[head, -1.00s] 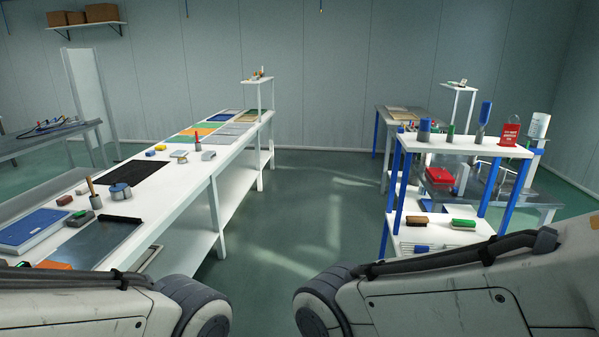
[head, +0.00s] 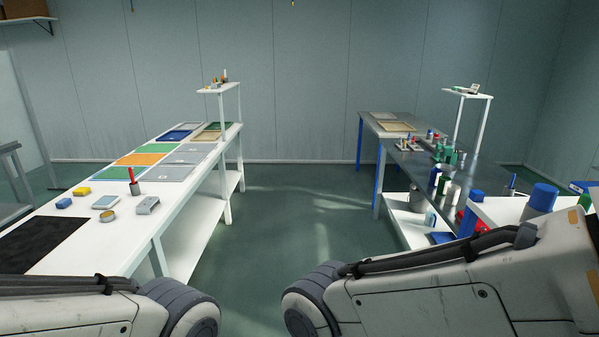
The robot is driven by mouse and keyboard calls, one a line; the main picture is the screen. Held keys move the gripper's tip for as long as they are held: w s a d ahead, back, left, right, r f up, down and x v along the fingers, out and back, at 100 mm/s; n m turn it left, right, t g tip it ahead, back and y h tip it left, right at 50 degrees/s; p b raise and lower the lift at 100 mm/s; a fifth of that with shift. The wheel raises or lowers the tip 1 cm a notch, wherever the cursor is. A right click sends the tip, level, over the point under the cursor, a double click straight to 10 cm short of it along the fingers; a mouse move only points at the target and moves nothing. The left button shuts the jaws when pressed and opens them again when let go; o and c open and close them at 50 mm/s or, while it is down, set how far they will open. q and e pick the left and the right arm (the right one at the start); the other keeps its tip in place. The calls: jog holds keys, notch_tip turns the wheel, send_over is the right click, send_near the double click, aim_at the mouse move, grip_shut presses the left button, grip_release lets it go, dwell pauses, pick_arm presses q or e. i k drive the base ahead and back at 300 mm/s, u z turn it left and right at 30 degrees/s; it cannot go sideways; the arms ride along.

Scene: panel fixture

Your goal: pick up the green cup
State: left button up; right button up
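Several small green items stand among other things on the steel-topped table (head: 483,170) at the right. Neither gripper is in view; only links of my two arms show along the bottom, well short of the green items.
A long white bench (head: 135,228) runs along the left with coloured panels, a red-handled tool in a holder (head: 135,188) and small blocks. A blue cylinder (head: 541,198) stands on a white shelf at the right. The floor aisle (head: 287,215) between is clear.

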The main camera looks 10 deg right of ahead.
aim_at(444, 181)
jog(key=z, duration=0.25)
jog(key=i, duration=2)
jog(key=z, duration=0.6)
jog(key=i, duration=1.7)
jog(key=z, duration=0.25)
